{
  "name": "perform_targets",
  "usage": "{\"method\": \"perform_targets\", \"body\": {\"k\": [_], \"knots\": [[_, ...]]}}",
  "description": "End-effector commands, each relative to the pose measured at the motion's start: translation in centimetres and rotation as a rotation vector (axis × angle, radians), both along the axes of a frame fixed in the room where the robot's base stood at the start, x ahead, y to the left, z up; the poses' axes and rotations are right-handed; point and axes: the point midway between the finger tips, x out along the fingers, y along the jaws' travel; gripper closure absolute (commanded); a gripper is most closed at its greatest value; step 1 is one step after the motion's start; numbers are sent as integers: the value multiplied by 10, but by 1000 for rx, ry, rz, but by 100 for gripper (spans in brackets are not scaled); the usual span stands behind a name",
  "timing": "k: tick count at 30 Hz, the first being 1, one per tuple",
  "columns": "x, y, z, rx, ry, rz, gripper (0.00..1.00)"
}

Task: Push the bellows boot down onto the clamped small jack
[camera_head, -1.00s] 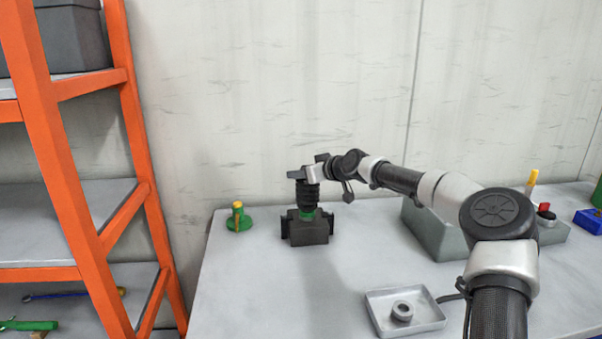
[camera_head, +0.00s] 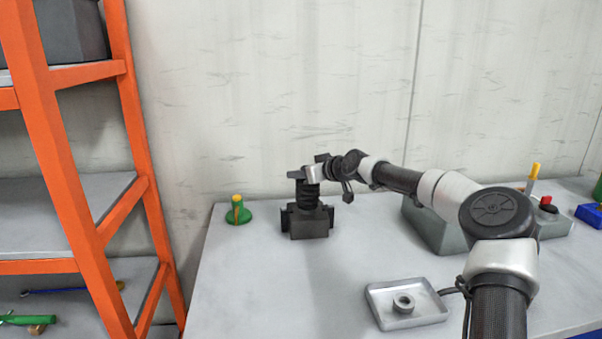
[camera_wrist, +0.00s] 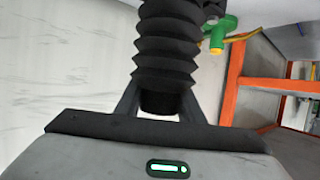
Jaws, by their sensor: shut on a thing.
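The black ribbed bellows boot (camera_head: 308,194) stands upright over the dark clamp block (camera_head: 308,224) on the table. Its lower end meets the top of the block, and the small jack inside is hidden. My gripper (camera_head: 309,178) is above the boot and shut on its top end. In the wrist view the boot (camera_wrist: 166,52) runs away from my gripper (camera_wrist: 160,104), with one finger on each side of its near collar.
A loose green jack with a yellow top (camera_head: 238,212) stands left of the clamp and also shows in the wrist view (camera_wrist: 218,38). A tray with a grey ring (camera_head: 374,298) lies at the front. An orange shelf (camera_head: 150,190) stands left. A grey box (camera_head: 436,228) is at right.

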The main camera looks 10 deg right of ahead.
Motion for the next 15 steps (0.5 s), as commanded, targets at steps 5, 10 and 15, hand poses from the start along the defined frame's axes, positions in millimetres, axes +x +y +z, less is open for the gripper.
{"method": "perform_targets", "body": {"k": [5,10,15], "knots": [[0,0,-5,0,-1,0,94],[0,0,-10,0,0,0,94],[0,0,-14,0,0,0,94]]}}
